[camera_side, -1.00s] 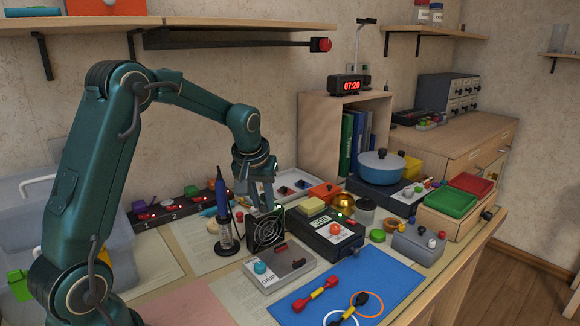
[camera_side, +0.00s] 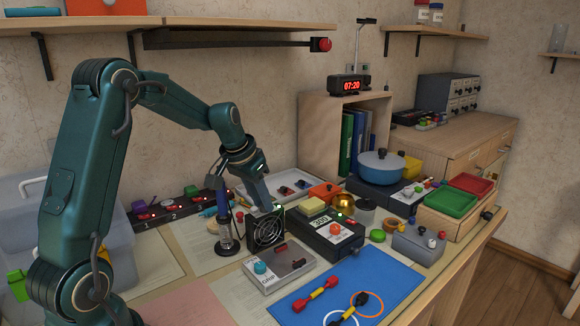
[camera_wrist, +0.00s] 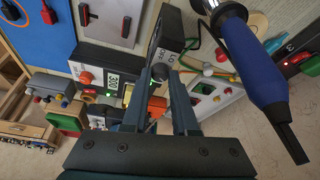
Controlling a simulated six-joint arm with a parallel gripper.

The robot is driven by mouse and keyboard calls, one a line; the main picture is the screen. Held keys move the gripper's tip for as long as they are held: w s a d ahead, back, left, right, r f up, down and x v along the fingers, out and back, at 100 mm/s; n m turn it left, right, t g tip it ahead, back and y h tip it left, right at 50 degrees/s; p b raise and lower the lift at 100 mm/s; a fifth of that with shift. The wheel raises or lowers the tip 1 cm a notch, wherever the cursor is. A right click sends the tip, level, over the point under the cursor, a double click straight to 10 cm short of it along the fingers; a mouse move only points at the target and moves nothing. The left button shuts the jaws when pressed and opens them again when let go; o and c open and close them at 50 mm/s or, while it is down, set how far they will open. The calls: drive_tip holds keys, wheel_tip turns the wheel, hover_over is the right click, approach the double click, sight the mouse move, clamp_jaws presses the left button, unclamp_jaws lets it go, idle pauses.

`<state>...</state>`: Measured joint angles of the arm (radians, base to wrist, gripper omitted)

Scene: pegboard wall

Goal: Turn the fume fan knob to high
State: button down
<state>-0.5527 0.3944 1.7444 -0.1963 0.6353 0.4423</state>
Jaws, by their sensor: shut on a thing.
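The fume fan (camera_side: 266,231) is a black box with a round grille, standing on the bench in the side view. In the wrist view its dark panel (camera_wrist: 170,28) shows a white strip with partly readable position labels. The small dark knob (camera_wrist: 160,72) sits beside those labels. My gripper (camera_wrist: 163,72) has its two fingers around the knob and is shut on it. In the side view my gripper (camera_side: 276,207) reaches down, tilted, to the fan's top rear. The fingers hide much of the knob, and I cannot tell its exact setting.
A blue-handled soldering iron (camera_side: 223,208) stands close left of the fan and shows large in the wrist view (camera_wrist: 252,62). A black box with a display (camera_side: 327,233) is close on the right.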

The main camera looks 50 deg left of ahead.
drive_tip(key=c, duration=0.7)
unclamp_jaws()
drive_tip(key=shift+r, duration=0.15)
drive_tip(key=shift+v, duration=2.45)
